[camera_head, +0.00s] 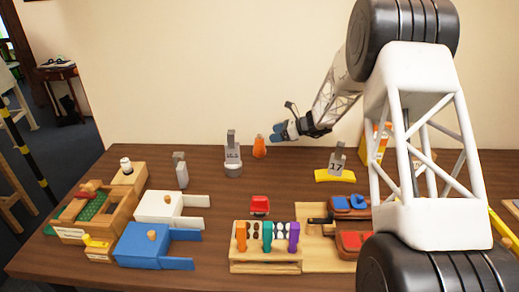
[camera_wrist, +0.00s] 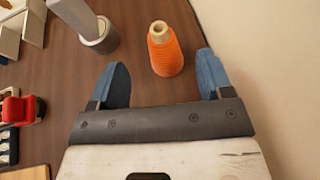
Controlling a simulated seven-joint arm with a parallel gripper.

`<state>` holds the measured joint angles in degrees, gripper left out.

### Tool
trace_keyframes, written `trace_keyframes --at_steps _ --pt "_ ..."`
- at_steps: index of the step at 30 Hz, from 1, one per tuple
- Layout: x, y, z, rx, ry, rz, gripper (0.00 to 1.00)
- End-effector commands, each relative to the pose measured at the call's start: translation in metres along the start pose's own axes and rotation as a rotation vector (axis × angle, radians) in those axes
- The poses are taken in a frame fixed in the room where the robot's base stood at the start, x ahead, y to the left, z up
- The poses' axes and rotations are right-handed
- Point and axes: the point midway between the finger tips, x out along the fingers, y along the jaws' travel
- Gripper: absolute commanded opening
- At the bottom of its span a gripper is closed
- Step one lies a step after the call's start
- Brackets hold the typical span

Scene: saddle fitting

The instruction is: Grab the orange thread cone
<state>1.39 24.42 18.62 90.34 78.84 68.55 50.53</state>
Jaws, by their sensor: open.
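The orange thread cone (camera_head: 259,147) stands upright on the wooden table (camera_head: 110,170) near the back wall. In the wrist view the cone (camera_wrist: 165,52) has ribbed orange thread and a pale top, and lies between the lines of the two blue fingers, a little beyond their tips. My gripper (camera_head: 277,132) is to the right of the cone in the head view, with its fingers pointing left toward it. In the wrist view my gripper (camera_wrist: 161,72) is open, with nothing held between the fingers. The fingers appear apart from the cone.
A grey post with a "16.3" label (camera_head: 232,155) stands close left of the cone; its round base also shows in the wrist view (camera_wrist: 100,38). A post labelled 17 (camera_head: 336,163) is to the right. A red item (camera_head: 260,205) and wooden fixtures fill the front. The wall is close behind.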

Motion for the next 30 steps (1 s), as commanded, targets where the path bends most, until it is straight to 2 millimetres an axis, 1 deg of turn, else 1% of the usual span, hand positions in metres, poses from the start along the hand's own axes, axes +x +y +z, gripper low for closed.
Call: trace_keyframes --at_steps 5,12,25,30 --pt "0.005 0.000 0.000 0.000 0.001 0.001 0.73" --pt "0.023 0.000 -0.001 0.000 0.000 0.001 0.73" --pt "0.028 0.000 0.000 -0.001 0.000 0.001 0.73" --pt "0.039 0.001 -0.001 -0.001 0.001 0.002 0.73"
